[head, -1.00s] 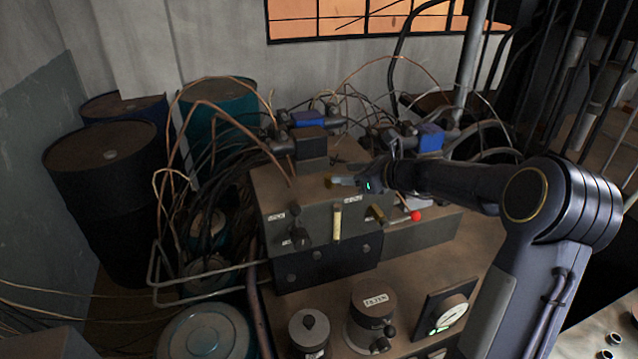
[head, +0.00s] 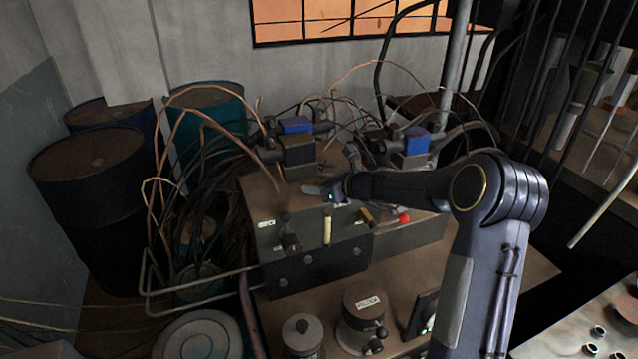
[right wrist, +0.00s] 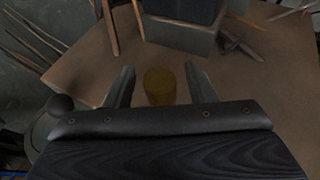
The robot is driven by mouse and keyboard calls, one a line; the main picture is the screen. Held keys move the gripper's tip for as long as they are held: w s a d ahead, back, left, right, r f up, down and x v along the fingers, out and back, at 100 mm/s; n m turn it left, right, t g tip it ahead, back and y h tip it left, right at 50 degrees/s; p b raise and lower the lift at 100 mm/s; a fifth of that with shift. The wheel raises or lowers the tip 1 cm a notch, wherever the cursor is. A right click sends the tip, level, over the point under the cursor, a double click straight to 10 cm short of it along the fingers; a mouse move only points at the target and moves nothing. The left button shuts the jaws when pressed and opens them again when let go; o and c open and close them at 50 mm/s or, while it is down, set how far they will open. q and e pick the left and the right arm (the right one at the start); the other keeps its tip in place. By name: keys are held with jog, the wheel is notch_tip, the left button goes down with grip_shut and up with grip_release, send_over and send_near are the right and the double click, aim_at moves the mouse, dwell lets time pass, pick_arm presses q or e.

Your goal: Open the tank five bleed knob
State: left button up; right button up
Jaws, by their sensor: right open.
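My right gripper (head: 312,189) reaches from the right over the top of a grey-brown box (head: 260,195) in the head view. In the right wrist view my right gripper (right wrist: 162,85) is open, with its fingers apart on either side of a short brass-coloured round knob (right wrist: 160,88). I see gaps beside the knob, so it is not gripped. In the head view the gripper seems to hide this knob. The box front carries a dark knob (head: 290,240), a pale upright handle (head: 327,230) and a brass piece (head: 367,216). Their labels are too small to read. My left gripper is out of view.
Blue-topped valve blocks (head: 295,125) with many thin pipes stand behind the box. A red ball knob (head: 404,218) is to its right. Labelled round fittings (head: 364,315) stand in front. Dark drums (head: 90,190) are at the left.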

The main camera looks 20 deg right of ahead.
jog(key=c, duration=1)
jog(key=shift+o, duration=0.2)
jog(key=shift+d+f+n+g+y, duration=0.1)
jog(key=shift+n+g+y, duration=0.6)
jog(key=shift+n+y, duration=0.25)
jog(key=n+g+y, duration=0.2)
jog(key=n+y, duration=0.1)
jog(key=shift+n+g, duration=0.25)
jog(key=shift+g, duration=0.15)
jog(key=shift+n+g+y, duration=1.05)
jog(key=shift+n+g, duration=0.85)
jog(key=o, duration=1)
jog(key=shift+c, duration=0.2)
